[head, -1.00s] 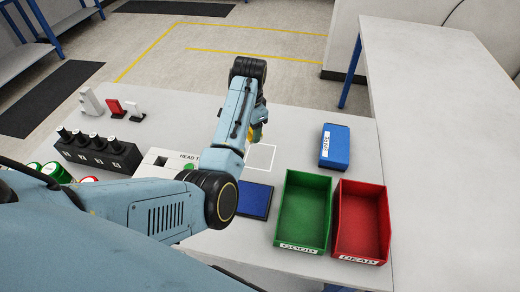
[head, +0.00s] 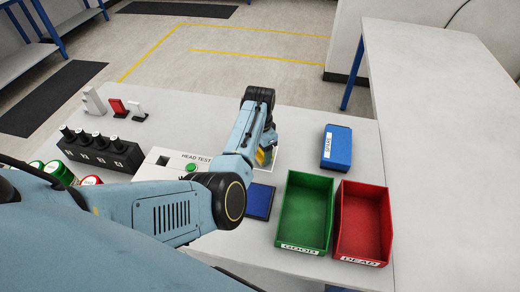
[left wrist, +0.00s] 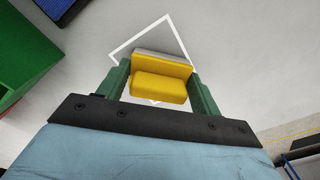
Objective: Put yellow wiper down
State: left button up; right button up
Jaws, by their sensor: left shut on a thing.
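The yellow wiper (left wrist: 160,86) is between the two green fingers of my left gripper (left wrist: 160,90) in the left wrist view. The gripper is shut on it. Beyond the wiper, a white square outline (left wrist: 128,48) is marked on the grey table. My left gripper (head: 267,154) is partly hidden there by the arm. I cannot tell whether the wiper touches the table. My right gripper is in neither view.
A blue pad (head: 259,201) lies close to the arm. A green bin (head: 284,210), a red bin (head: 341,215) and a blue box (head: 336,147) stand to the right.

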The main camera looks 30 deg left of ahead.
pick_arm(q)
jog(key=o, duration=1.3)
jog(key=shift+f, duration=0.1)
jog(key=shift+r, duration=0.2)
notch_tip(320, 180, up, 12)
jog(key=p, duration=0.1)
jog(key=shift+f, duration=0.15)
